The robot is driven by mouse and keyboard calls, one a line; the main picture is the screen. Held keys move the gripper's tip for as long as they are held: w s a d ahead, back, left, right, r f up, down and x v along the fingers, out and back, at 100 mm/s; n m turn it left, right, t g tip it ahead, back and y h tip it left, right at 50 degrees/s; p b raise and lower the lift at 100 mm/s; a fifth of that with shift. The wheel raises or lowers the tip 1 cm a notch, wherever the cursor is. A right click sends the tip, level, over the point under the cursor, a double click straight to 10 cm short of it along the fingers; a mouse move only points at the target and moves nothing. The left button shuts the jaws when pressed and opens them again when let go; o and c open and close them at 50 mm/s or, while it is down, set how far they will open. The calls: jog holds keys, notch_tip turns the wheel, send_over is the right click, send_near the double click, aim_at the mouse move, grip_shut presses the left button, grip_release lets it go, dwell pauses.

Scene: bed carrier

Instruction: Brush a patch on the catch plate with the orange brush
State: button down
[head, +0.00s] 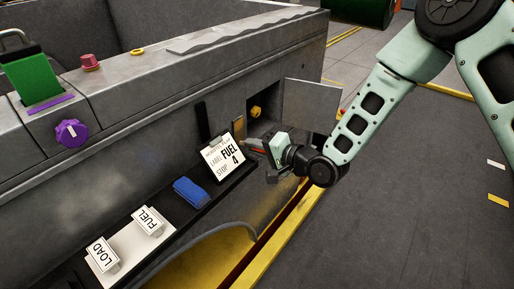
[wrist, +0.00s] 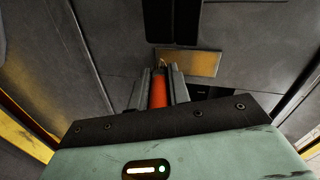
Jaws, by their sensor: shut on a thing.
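My gripper (head: 258,148) is shut on the orange brush, whose handle (wrist: 159,92) stands between the two fingers in the wrist view. The brush points away from the wrist. Its tip is close to the lower left edge of a brownish, brass-coloured plate (wrist: 190,63), which looks like the catch plate. I cannot tell whether the tip touches it. In the head view the plate (head: 238,129) is a narrow upright strip on the carrier's side wall, left of an open compartment. My gripper is just below and right of it.
The compartment's open door (head: 311,104) stands above my gripper, and a yellow knob (head: 257,112) sits inside. Floor at right is clear.

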jog(key=shift+r, duration=0.1)
dwell(0.4)
jog(key=shift+r+p, duration=1)
jog(key=shift+r, duration=0.15)
jog(key=shift+r+p, duration=0.9)
jog(key=shift+r, duration=0.3)
jog(key=shift+f, duration=0.2)
jog(key=shift+f+b, duration=0.95)
jog(key=shift+f, duration=0.15)
jog(key=shift+f, duration=0.1)
